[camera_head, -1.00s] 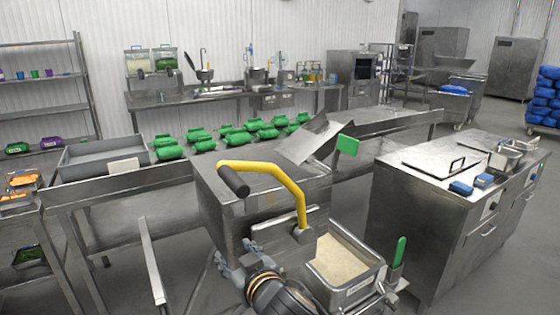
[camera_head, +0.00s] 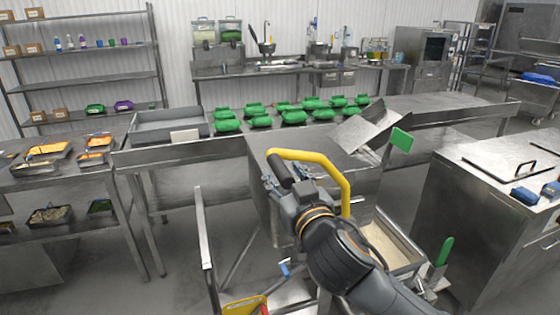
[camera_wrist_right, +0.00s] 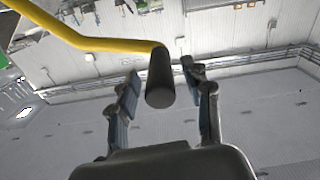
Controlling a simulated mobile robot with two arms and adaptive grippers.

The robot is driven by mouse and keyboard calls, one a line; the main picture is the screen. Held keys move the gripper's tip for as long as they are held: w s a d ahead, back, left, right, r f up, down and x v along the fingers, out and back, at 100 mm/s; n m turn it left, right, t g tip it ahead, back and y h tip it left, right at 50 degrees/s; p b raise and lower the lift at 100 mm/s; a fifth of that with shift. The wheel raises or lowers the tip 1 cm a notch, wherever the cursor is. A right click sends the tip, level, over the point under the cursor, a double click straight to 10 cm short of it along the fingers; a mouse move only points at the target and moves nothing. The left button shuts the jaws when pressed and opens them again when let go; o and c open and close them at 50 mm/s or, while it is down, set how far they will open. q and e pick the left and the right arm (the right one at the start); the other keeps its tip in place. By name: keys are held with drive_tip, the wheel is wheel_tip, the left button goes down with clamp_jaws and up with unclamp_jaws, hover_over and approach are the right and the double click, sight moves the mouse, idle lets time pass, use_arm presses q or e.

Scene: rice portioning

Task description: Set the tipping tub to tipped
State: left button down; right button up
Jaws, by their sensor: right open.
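A yellow bent lever (camera_head: 318,162) with a black grip (camera_head: 279,169) stands on the steel tub unit (camera_head: 263,205) in the head view. An open container of pale rice (camera_head: 385,243) sits on the unit's right side, partly hidden by my right arm. My right gripper (camera_head: 272,187) is open by the lever's grip. In the right wrist view, the black grip (camera_wrist_right: 160,82) lies between the two spread fingers (camera_wrist_right: 165,92), with a gap on each side. The yellow lever (camera_wrist_right: 90,42) runs off to the upper left. My left gripper is not in view.
A tilted steel chute (camera_head: 372,127) and a green paddle (camera_head: 401,140) stand behind the unit. A steel counter (camera_head: 480,200) is at right. A long table (camera_head: 190,158) with several green packs (camera_head: 293,116) lies beyond. A loaded table (camera_head: 75,180) stands at left.

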drive_tip(key=shift+p+x, duration=0.3)
drive_tip(key=shift+x, duration=1.35)
clamp_jaws()
